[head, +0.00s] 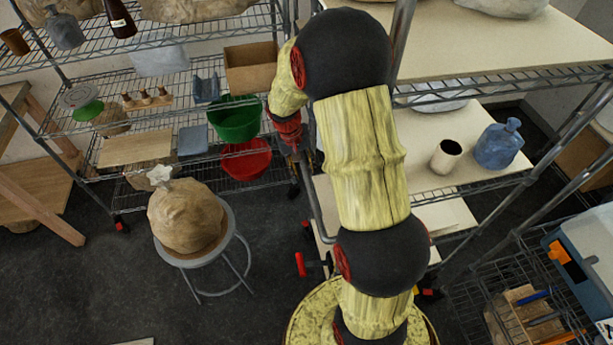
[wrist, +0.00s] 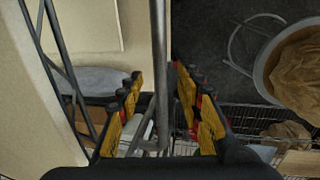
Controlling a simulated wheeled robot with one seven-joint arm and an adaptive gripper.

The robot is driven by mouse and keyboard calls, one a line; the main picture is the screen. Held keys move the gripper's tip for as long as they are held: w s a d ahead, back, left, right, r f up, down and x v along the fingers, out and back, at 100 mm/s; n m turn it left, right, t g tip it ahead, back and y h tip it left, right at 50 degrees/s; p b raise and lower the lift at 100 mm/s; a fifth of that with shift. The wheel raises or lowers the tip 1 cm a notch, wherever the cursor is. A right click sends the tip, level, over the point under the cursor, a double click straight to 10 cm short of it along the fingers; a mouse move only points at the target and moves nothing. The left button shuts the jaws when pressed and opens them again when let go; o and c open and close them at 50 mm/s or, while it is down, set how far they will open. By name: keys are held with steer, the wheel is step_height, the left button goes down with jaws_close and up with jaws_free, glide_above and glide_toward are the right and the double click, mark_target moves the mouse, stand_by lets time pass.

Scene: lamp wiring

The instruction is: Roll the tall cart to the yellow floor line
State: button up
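The tall cart appears to be the metal-framed unit with beige shelves (head: 465,165) at the right of my arm in the head view. It has grey posts and casters with red parts. My gripper (head: 302,160) is at its left side, partly hidden by my arm. In the wrist view, the yellow and black fingers of my gripper (wrist: 159,80) stand apart on either side of a grey upright tube (wrist: 159,40) of the cart. I see gaps between the tube and the fingers. The yellow floor line does not show in either view.
A wire shelf rack (head: 100,125) with green and red bowls stands at the back left. A round stool (head: 214,255) bearing a brown sack (head: 185,220) stands left of the cart. A wire rack (head: 470,305) is at the lower right. Dark floor (head: 60,290) is open at the lower left.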

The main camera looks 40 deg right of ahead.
mark_target(307, 179)
steer(key=f, duration=0.3)
steer(key=d+f, duration=0.1)
steer(key=f, duration=0.1)
steer(key=shift+s+b, duration=0.2)
steer(key=shift+b, duration=0.1)
steer(key=shift+a, duration=0.1)
steer(key=c, duration=0.3)
jaws_close()
stand_by(0.3)
